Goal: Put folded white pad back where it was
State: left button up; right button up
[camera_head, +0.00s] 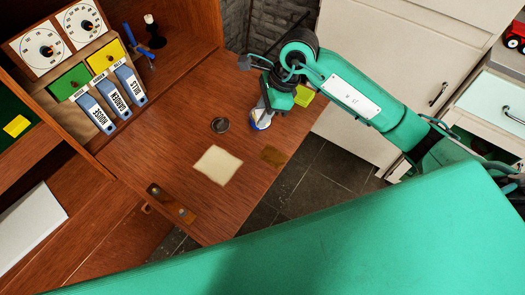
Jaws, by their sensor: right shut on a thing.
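A flat, pale cream-white square pad (218,165) lies on the reddish wooden desk top (150,135). My right gripper (263,112) points down over the desk's right part, to the upper right of the pad and apart from it. It is shut on a small white-and-blue thing (261,123), partly hidden by the fingers; I cannot tell exactly what it is or whether it touches the desk. My left gripper is not in view.
A dark round dish (219,125) and a brown flat patch (272,156) lie near the pad. A yellow-green block (303,95) is by my right wrist. Blue binders (110,100) stand at the left. A metal-studded wooden strip (171,204) is near the front edge.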

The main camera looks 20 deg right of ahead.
notch_tip(320, 180, down, 13)
jog(key=shift+f+p, duration=0.1)
jog(key=shift+p, duration=0.3)
notch_tip(320, 180, down, 3)
jog(key=shift+f, duration=0.45)
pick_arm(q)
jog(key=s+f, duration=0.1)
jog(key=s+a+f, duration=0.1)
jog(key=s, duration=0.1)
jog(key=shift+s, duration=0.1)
pick_arm(e)
jog(key=shift+f, duration=0.1)
jog(key=o, duration=0.9)
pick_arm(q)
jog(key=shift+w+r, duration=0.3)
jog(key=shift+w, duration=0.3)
